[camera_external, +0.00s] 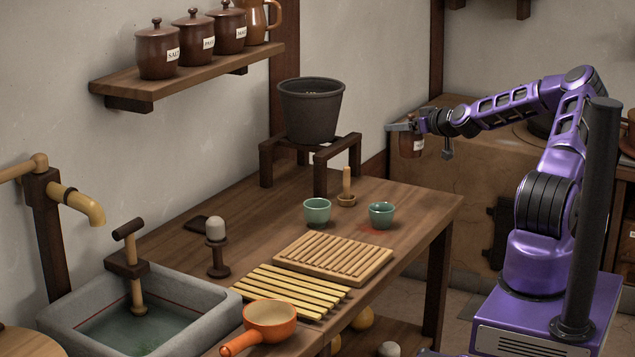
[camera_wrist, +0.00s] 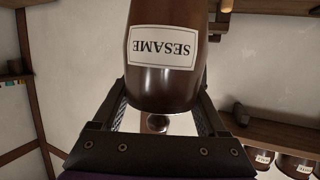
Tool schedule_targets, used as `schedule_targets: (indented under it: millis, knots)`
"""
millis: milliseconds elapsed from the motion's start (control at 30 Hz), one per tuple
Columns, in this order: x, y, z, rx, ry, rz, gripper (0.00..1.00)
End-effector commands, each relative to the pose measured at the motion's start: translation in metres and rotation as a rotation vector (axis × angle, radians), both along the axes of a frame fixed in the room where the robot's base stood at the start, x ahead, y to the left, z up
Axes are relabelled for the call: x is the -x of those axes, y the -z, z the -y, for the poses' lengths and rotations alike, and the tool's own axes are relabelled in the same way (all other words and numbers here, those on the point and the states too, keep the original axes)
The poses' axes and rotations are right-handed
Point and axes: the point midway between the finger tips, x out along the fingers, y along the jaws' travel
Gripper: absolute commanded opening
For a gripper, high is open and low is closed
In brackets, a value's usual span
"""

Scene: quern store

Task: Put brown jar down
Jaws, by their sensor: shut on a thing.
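The brown jar (camera_external: 411,146) is held up in the air by my gripper (camera_external: 420,133), beyond the table's far right end. In the wrist view the jar (camera_wrist: 163,90) is glossy dark brown with a white SESAME label, which appears upside down in the picture. The fingers of my gripper (camera_wrist: 160,108) close on both sides of it. The jar touches no surface that I can see. In the external view its label is small and partly covered by the gripper.
The wooden table (camera_external: 425,205) bears a dark pot (camera_external: 311,112) on a stand, two green cups (camera_external: 317,210), slatted racks (camera_external: 333,257) and an orange pan (camera_external: 268,322). A wall shelf (camera_external: 190,78) holds several brown jars. A stone sink (camera_external: 200,292) stands front left.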

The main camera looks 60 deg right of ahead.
Motion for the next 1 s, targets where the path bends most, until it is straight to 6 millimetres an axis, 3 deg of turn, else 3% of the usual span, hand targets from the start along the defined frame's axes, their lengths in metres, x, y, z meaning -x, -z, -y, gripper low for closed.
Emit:
schedule_targets:
  millis: [267, 467, 733, 1000]
  knots:
    - [-0.024, 0.02, -0.023, -0.002, -0.067, 0.005, 0.0]
    - [-0.052, 0.04, -0.056, -0.004, -0.168, 0.006, 0.0]
    - [-0.105, 0.057, -0.135, -0.005, -0.401, 0.007, 0.0]
    - [-0.155, 0.047, -0.227, 0.009, -0.662, 0.003, 0.0]
